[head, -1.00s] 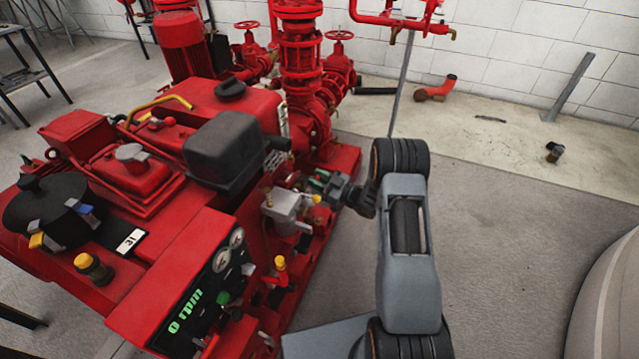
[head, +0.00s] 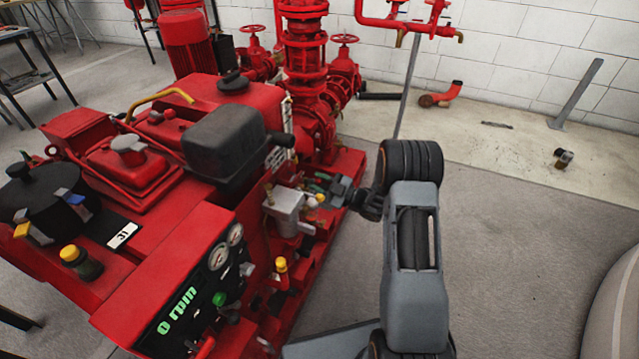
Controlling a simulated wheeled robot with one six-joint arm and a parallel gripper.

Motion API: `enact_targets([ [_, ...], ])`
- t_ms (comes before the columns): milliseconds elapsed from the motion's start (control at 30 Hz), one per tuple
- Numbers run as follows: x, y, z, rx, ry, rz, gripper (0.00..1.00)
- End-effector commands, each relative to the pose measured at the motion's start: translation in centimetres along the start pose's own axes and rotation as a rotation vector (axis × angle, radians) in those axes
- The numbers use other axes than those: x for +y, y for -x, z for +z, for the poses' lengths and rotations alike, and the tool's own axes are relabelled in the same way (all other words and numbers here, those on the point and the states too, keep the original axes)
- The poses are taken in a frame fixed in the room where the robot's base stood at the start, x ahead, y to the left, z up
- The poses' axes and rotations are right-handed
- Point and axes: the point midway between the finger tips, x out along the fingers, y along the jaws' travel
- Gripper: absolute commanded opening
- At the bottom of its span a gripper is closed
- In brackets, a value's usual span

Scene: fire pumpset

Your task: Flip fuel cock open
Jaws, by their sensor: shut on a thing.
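The fuel cock is too small and too covered by my gripper to make out clearly. It is on the side of the red engine (head: 225,95), by a grey metal housing (head: 286,212). My gripper (head: 322,186) reaches in from the right, low beside the engine, just right of that housing. Its jaws are shut on the small part there, taken to be the fuel cock. The cock's handle angle cannot be told.
A red control panel (head: 190,285) reading 0 rpm stands at the front left. A black box-shaped part (head: 225,145) overhangs left of my gripper. Red pipes and valves (head: 305,60) rise behind. The grey floor (head: 520,240) on the right is clear.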

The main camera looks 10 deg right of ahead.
Motion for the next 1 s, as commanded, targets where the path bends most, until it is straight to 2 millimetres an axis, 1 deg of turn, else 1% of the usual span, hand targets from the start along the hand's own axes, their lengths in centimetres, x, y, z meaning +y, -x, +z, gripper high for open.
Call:
enact_targets([
  [233,0.3,0.0,0.0,-0.001,0.006,0.006,0.07],
  [267,0.3,0.0,0.0,-0.001,0.006,0.006,0.33],
  [467,0.1,0.0,0.0,0.0,0.003,0.003,0.52],
  [667,0.1,-0.1,0.0,0.001,0.001,0.001,0.52],
  [767,0.1,0.3,0.0,0.0,0.001,0.001,0.52],
  [867,0.2,1.4,-0.1,-0.001,0.0,0.002,0.52],
  [967,0.2,3.2,-0.1,-0.003,-0.001,0.004,0.52],
  [1000,0.3,4.1,-0.1,-0.004,-0.001,0.006,0.52],
])
